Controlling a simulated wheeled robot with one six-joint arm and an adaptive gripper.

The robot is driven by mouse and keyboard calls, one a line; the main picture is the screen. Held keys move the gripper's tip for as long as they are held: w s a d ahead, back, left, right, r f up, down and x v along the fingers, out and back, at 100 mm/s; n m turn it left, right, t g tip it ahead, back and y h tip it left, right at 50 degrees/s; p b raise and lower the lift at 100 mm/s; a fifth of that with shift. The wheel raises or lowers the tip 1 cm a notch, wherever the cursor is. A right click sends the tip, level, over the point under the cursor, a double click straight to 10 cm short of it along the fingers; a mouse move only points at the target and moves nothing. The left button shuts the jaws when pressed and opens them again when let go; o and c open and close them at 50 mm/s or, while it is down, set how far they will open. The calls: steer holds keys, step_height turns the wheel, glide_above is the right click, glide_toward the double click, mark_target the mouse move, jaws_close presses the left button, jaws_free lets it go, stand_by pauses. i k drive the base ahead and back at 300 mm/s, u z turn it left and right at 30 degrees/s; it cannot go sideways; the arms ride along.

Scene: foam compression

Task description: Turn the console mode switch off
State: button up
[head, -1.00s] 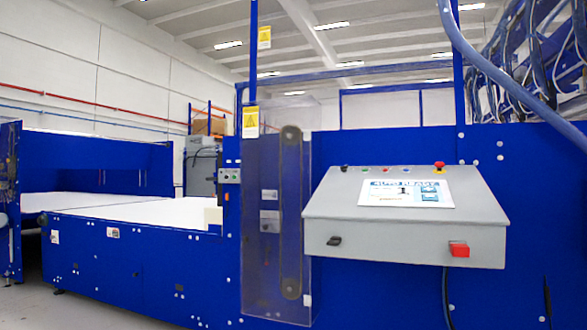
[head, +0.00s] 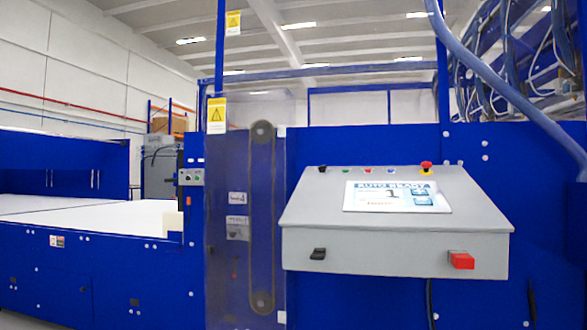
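The grey console (head: 390,240) with a sloped top stands in front of the blue machine, right of centre in the head view. A black switch (head: 318,253) sits on the left of its front face, and a red switch (head: 461,260) on the right. Which of these is the mode switch I cannot tell. The screen (head: 397,196) on the sloped top reads "AUTO READY". Small black, green, red and blue buttons and a red mushroom button (head: 426,167) line the top edge. My gripper is not in view.
The blue machine (head: 110,265) with a white bed (head: 85,213) fills the left. A clear guard panel (head: 228,270) stands left of the console. A thick blue-grey hose (head: 480,65) hangs at the upper right. A cable (head: 429,300) drops below the console.

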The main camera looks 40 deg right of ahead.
mark_target(322, 169)
steer(key=z, duration=0.15)
steer(key=i, duration=0.7)
steer(key=z, duration=1)
steer(key=i, duration=0.6)
steer(key=z, duration=0.7)
